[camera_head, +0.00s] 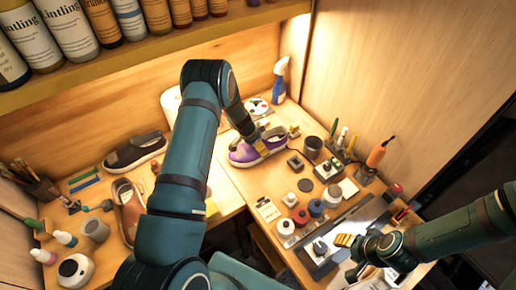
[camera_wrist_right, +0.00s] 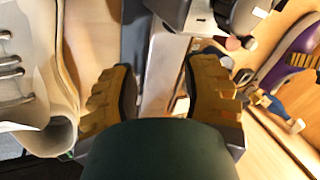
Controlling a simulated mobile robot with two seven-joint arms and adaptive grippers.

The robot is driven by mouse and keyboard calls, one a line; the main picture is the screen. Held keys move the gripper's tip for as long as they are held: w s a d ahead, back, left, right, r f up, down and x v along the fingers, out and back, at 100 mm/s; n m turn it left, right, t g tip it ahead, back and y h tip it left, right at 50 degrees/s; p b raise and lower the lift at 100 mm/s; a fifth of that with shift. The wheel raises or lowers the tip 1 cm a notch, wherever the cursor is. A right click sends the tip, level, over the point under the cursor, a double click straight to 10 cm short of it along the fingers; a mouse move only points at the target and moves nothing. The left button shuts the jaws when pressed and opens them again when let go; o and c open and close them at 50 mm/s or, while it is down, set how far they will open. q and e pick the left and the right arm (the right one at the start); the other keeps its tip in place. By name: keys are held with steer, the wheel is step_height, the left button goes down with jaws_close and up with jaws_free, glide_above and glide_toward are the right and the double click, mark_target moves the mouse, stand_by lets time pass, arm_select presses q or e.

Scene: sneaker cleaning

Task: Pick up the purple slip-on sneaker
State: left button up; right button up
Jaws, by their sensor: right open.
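The purple slip-on sneaker (camera_head: 243,154) has a white sole and sits on the wooden table, mid-picture in the head view. It also shows at the upper right of the right wrist view (camera_wrist_right: 275,72). My left gripper (camera_head: 263,139) is at the sneaker, with a yellow finger pad over its near side. The arm and wrist hide most of this gripper, so its grasp is unclear. My right gripper (camera_head: 350,253) is low over the table's front right, apart from the sneaker. In the right wrist view its yellow ridged fingers (camera_wrist_right: 160,92) are apart and empty.
A dark slip-on shoe (camera_head: 134,152) and a brown shoe (camera_head: 127,208) are on the left. A white laced shoe (camera_wrist_right: 22,95) is beside my right gripper. A bottle shelf (camera_head: 150,48) hangs above.

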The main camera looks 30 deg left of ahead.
arm_select(q)
steer(key=c, duration=0.7)
